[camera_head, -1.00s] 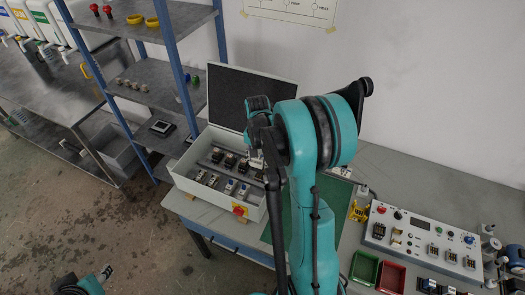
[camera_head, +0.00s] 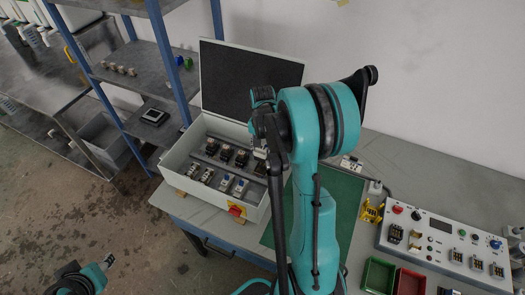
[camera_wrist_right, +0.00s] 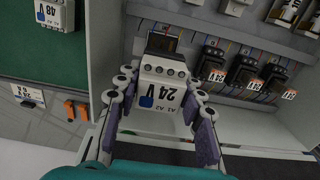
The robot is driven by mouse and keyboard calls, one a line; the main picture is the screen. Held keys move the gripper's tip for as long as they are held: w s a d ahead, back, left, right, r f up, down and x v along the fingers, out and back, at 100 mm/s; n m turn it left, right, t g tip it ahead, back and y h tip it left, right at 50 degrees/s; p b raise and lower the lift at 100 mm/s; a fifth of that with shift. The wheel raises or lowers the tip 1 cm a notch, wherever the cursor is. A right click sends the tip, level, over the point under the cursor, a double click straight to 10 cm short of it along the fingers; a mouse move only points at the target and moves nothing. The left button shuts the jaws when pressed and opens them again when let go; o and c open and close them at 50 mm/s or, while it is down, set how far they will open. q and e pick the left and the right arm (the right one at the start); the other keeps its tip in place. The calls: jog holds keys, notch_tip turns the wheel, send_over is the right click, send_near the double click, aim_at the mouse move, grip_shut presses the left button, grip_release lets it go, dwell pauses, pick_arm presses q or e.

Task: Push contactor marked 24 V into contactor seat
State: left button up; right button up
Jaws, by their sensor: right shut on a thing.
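The contactor marked 24 V (camera_wrist_right: 163,85) is light grey with a blue part and shows upside down in the wrist view. My right gripper (camera_wrist_right: 162,105) is shut on it, one finger on each side. In the head view my right gripper (camera_head: 262,155) is mostly hidden behind its arm, at the right end of the white box (camera_head: 178,160). A dark block (camera_wrist_right: 163,44) shows just beyond the contactor, in line with the row of dark seats (camera_wrist_right: 243,70). I cannot tell whether the contactor touches it.
A 48 V contactor (camera_wrist_right: 55,12) lies on the green mat (camera_wrist_right: 40,55) outside the box wall. The box's dark lid (camera_head: 252,80) stands open behind. Several modules (camera_head: 224,183) fill the front row. A control panel (camera_head: 440,228) and green and red bins (camera_head: 378,273) stand at right.

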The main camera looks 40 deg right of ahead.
jog(key=b, duration=0.4)
send_over(262, 168)
jog(key=shift+d+f, duration=0.1)
jog(key=shift+f, duration=2.7)
jog(key=shift+f+b, duration=1.15)
jog(key=shift+b, duration=0.05)
jog(key=o, duration=1.3)
jog(key=shift+o, duration=0.2)
jog(key=shift+r, duration=0.1)
notch_tip(262, 168, up, 12)
jog(key=shift+f, duration=0.1)
